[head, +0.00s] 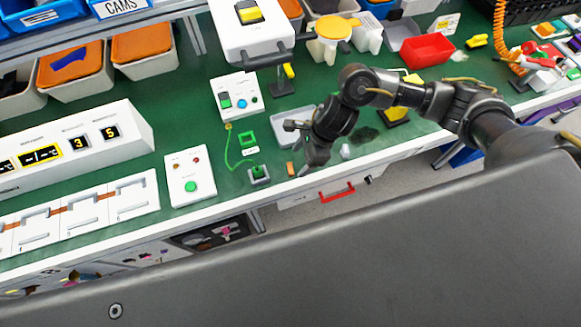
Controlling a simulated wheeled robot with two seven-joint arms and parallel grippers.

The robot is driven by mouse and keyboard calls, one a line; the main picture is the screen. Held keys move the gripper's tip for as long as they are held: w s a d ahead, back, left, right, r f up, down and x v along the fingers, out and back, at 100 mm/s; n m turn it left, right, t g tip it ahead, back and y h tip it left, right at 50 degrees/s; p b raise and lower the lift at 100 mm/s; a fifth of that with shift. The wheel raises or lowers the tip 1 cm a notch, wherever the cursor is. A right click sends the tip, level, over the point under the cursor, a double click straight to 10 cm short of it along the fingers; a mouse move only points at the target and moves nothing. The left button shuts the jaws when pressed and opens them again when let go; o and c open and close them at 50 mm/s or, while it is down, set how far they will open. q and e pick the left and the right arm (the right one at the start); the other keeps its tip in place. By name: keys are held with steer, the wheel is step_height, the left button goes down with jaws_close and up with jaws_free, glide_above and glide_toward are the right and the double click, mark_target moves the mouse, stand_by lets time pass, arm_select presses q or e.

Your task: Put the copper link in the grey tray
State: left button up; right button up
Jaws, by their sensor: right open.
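A small copper-orange piece (290,168), which looks like the copper link, lies on the green bench top near its front edge. A shallow grey tray (281,130) sits just behind it, partly hidden by my right gripper. My right gripper (308,164) points down just to the right of the copper piece, open, with nothing seen held in it. The gap between its fingers is hard to make out. My left gripper is not in view.
A green plug on a cord (258,172) sits left of the copper piece. A white button box (190,176) and a switch box (236,96) stand further left. A small whitish lump (345,151) lies to the right. A red bin (427,50) stands at the back right.

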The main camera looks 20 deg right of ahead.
mark_target(292, 168)
steer(key=shift+a+f+p, duration=0.25)
steer(key=shift+f+p, duration=0.1)
steer(key=shift+f, duration=0.05)
steer(key=p+x, duration=0.1)
steer(key=x, duration=0.3)
steer(key=shift+w+f, duration=0.1)
steer(key=shift+w, duration=0.05)
steer(key=shift+c, duration=0.3)
steer(key=c, duration=1.1)
